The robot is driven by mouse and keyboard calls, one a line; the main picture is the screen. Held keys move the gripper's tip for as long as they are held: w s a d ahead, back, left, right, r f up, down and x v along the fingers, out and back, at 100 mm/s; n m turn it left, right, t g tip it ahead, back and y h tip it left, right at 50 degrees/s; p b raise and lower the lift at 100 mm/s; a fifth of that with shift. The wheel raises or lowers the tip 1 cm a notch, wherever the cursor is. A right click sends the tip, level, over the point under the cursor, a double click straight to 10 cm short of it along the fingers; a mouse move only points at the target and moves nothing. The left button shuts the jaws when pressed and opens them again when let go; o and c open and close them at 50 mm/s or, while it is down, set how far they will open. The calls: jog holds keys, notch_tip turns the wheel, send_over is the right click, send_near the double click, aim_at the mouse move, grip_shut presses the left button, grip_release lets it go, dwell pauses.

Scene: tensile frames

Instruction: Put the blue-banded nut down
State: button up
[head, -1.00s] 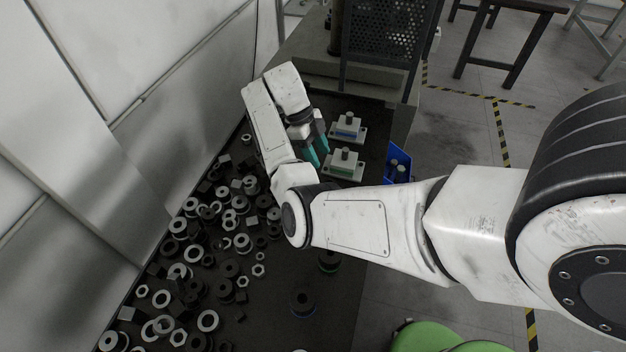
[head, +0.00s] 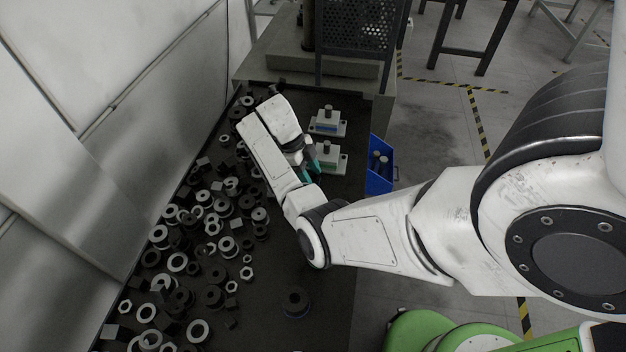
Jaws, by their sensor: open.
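My gripper (head: 311,160), with teal fingers, is open above the dark bench, just left of two light fixture blocks. No nut shows between the fingers, and the wrist hides part of that area.
Many loose nuts, washers and dark blocks (head: 205,240) litter the left of the bench (head: 325,285). A blue bin (head: 380,165) hangs at the right edge with dark pieces inside. A perforated guard (head: 362,45) stands at the back. The front right of the bench is mostly bare.

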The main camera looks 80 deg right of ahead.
jog(key=shift+s+f, duration=0.1)
jog(key=shift+f, duration=0.15)
jog(key=c, duration=0.9)
jog(key=shift+o, duration=0.2)
jog(key=shift+r, duration=0.15)
jog(key=shift+r, duration=0.65)
jog(key=s+d+r+p, duration=0.3)
jog(key=s+r+p, duration=0.1)
jog(key=s+r, duration=0.7)
jog(key=s, duration=0.2)
jog(key=shift+s+d+r, duration=0.25)
jog(key=shift+s+d, duration=0.05)
